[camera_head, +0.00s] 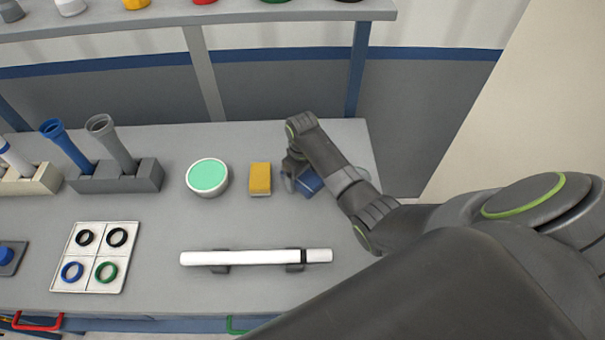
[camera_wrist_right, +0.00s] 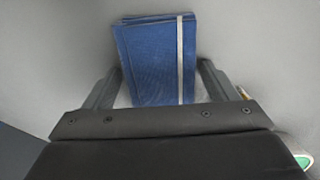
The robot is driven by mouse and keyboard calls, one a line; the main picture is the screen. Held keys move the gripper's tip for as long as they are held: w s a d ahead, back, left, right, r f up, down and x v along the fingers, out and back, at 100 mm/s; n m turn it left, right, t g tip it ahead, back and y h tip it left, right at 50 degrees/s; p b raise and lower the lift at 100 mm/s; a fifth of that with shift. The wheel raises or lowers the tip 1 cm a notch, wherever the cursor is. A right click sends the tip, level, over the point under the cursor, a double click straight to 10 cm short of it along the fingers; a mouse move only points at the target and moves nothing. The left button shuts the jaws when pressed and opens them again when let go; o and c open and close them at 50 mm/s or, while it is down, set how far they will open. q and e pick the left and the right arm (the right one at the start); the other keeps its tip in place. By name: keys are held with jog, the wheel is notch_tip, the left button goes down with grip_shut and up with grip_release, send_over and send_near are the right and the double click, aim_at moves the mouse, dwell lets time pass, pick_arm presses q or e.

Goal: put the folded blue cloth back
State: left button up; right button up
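The folded blue cloth (camera_head: 309,183) is at the right end of the grey table, right of the yellow sponge. My right gripper (camera_head: 294,172) is at it, partly hiding it in the head view. In the right wrist view the cloth (camera_wrist_right: 155,62), with a pale stripe near its right edge, lies between the two fingers of my right gripper (camera_wrist_right: 160,72). The fingertips are close to both sides of the cloth. I cannot tell whether they press on it, or whether it rests on the table. My left gripper is not in view.
The yellow sponge (camera_head: 260,178) and a round container with a green top (camera_head: 208,176) stand left of the cloth. A white pipe (camera_head: 256,257) lies across two supports in front. A ring board (camera_head: 97,257) and pipe holders (camera_head: 118,177) are at left. A shelf (camera_head: 190,16) runs above the back.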

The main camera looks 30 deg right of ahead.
aim_at(302, 176)
jog(key=shift+o, duration=0.3)
jog(key=shift+r, duration=0.15)
notch_tip(302, 176, up, 12)
dwell(0.4)
dwell(0.4)
